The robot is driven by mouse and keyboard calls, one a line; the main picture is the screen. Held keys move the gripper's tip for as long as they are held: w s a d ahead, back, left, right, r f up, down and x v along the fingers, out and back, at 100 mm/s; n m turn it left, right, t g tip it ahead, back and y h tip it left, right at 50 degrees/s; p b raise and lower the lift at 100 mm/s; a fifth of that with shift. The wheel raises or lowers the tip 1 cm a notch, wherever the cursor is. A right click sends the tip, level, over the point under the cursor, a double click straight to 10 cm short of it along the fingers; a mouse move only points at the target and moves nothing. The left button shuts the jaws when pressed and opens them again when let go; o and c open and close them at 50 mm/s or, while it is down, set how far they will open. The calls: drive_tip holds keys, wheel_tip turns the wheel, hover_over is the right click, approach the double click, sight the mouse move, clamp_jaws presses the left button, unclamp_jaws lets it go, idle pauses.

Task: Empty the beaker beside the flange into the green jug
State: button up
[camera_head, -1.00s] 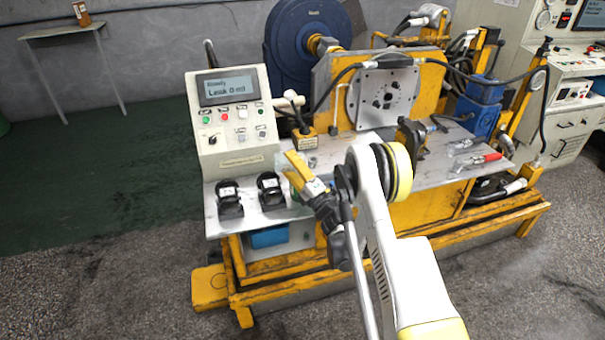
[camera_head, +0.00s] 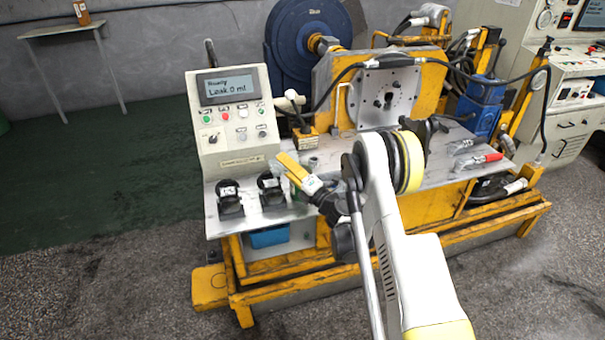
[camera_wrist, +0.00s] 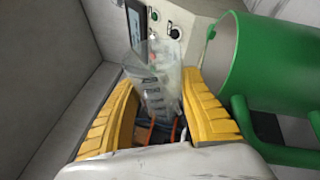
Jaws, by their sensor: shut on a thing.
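My gripper (camera_wrist: 158,112) is shut on a clear beaker (camera_wrist: 156,78), with its yellow fingers on either side of the beaker's wall. The beaker has dark printed marks; how much liquid it holds cannot be told. The green jug (camera_wrist: 282,62) stands close to the right of the beaker in the wrist view, its rim and handle showing. The beaker's mouth is beside the jug's rim, apart in the picture. In the head view my gripper (camera_head: 291,170) is over the bench in front of the control panel, and it mostly hides the jug.
The control panel (camera_head: 235,125) with its screen stands behind the gripper. Two black devices (camera_head: 229,200) sit on the bench at left. The flange plate (camera_head: 384,98) is on the yellow mount behind. Red-handled tools (camera_head: 480,160) lie on the bench at right.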

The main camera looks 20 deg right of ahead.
drive_tip(key=shift+d+f, duration=0.1)
drive_tip(key=shift+f, duration=0.05)
drive_tip(key=n, duration=0.1)
drive_tip(key=n+g, duration=0.1)
drive_tip(key=n+g+p, duration=0.1)
drive_tip(key=shift+d+r+n+h, duration=0.1)
drive_tip(key=shift+r+n+h, duration=0.2)
drive_tip(key=shift+n, duration=0.1)
drive_tip(key=shift+s+n, duration=0.15)
drive_tip(key=shift+n, duration=0.15)
drive_tip(key=shift+f, duration=0.1)
drive_tip(key=shift+r+n+g+p, duration=0.3)
drive_tip(key=shift+r+n+p, duration=0.3)
drive_tip(key=shift+p, duration=0.15)
drive_tip(key=shift+r+n+g+h+p, duration=0.5)
drive_tip(key=shift+r+n+h+p, duration=0.1)
drive_tip(key=shift+r+n+p, duration=0.35)
drive_tip(key=shift+f, duration=0.2)
